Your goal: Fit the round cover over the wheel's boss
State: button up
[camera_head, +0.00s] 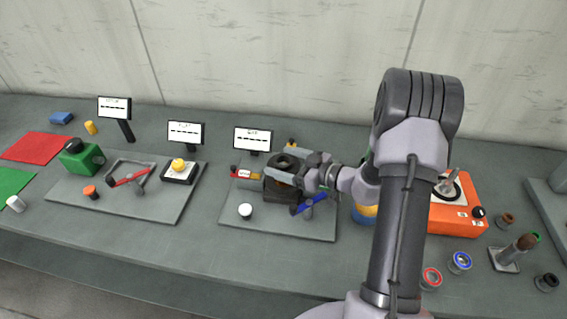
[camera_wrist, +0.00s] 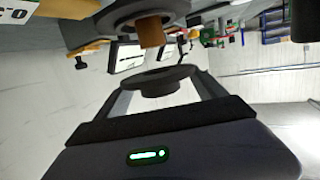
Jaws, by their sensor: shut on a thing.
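In the wrist view my gripper (camera_wrist: 163,88) is shut on a dark round cover (camera_wrist: 160,78), a flat disc with a short thicker hub, held between the two fingers. Just beyond it is a dark grey round part (camera_wrist: 140,10), which looks like the wheel, with a brown cylindrical stub (camera_wrist: 150,31) sticking out toward the cover. A gap shows between stub and cover.
A blue-handled part (camera_head: 311,205) and a white-topped knob (camera_head: 245,210) are near the block. A small display (camera_head: 253,138) stands behind it. An orange box (camera_head: 455,212) is to the right of my arm. The left board (camera_head: 150,208) has bare room at its front.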

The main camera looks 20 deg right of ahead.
jog(key=shift+f+b, duration=1.25)
jog(key=shift+b, duration=0.1)
jog(key=shift+f, duration=0.95)
jog(key=o, duration=1.7)
jog(key=p+v, duration=0.4)
jog(key=v, duration=1.3)
jog(key=shift+s+d+f+p, duration=0.1)
jog(key=shift+s+d+p, duration=0.1)
jog(key=shift+p, duration=0.2)
